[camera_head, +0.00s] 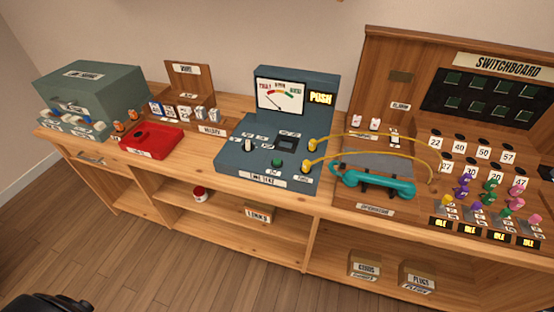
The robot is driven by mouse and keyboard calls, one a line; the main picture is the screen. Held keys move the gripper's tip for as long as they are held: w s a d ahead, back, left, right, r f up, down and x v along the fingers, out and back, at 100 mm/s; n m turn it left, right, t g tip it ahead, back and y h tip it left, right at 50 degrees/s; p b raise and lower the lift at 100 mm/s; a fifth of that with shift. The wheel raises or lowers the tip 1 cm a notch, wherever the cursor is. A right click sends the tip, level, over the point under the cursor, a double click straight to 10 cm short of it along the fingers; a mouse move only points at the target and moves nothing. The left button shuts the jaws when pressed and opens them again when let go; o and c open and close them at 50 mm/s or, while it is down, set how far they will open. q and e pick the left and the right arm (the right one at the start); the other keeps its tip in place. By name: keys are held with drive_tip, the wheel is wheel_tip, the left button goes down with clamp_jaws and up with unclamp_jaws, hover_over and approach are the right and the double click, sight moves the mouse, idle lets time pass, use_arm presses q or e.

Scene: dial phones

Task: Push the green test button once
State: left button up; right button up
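The green test button (277,163) is a small round knob on the sloped front panel of the blue-grey line tester (232,158). Nothing covers it. The tester's upright back has a meter (281,96) and a lit yellow "PUSH" sign (320,98). The meter's needle lies over the left part of its scale. Two yellow plugs (312,145) sit at the panel's right side, with yellow cords running right to the switchboard.
A teal handset (374,184) lies right of the tester, before the wooden switchboard (400,60) with its several coloured plugs. A red tray (151,141) and a grey-green box (90,88) stand to the left. Bare wooden counter (200,150) shows between the red tray and the tester.

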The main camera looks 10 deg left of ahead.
use_arm(q)
clamp_jaws()
idle(1.9)
